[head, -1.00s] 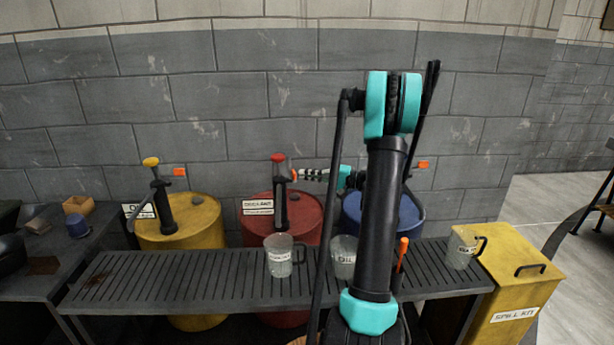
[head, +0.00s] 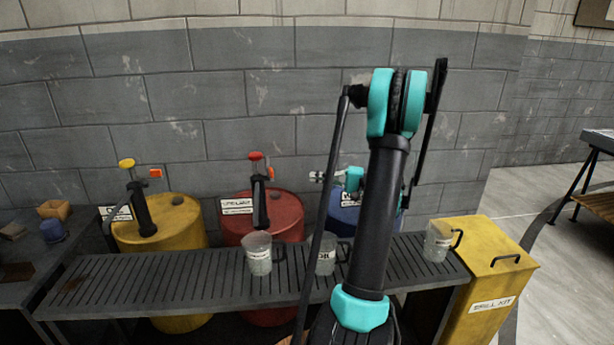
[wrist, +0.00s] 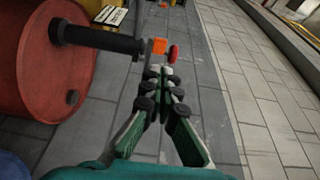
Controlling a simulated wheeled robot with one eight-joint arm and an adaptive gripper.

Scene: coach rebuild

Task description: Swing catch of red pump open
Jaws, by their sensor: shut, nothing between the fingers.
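The red pump (head: 260,205) is a black upright tube on the red drum (head: 286,212), with a red knob (head: 255,156) on top. Its orange catch (head: 270,173) shows as a small block just right of the tube's upper end. In the wrist view the black tube (wrist: 100,39) lies sideways, with the orange catch (wrist: 157,46) and red knob (wrist: 173,53) at its end. I cannot tell whether the catch is swung open. My gripper (wrist: 158,74) is shut and empty, its tips apparently just short of the catch. In the head view it (head: 314,176) is right of the pump, with a gap between.
A yellow drum (head: 185,228) with its own pump is left, and a blue drum (head: 338,230) is partly behind my arm. A slatted bench (head: 170,280) with clear jugs runs in front. A yellow spill-kit bin (head: 490,285) stands right; the wall is behind.

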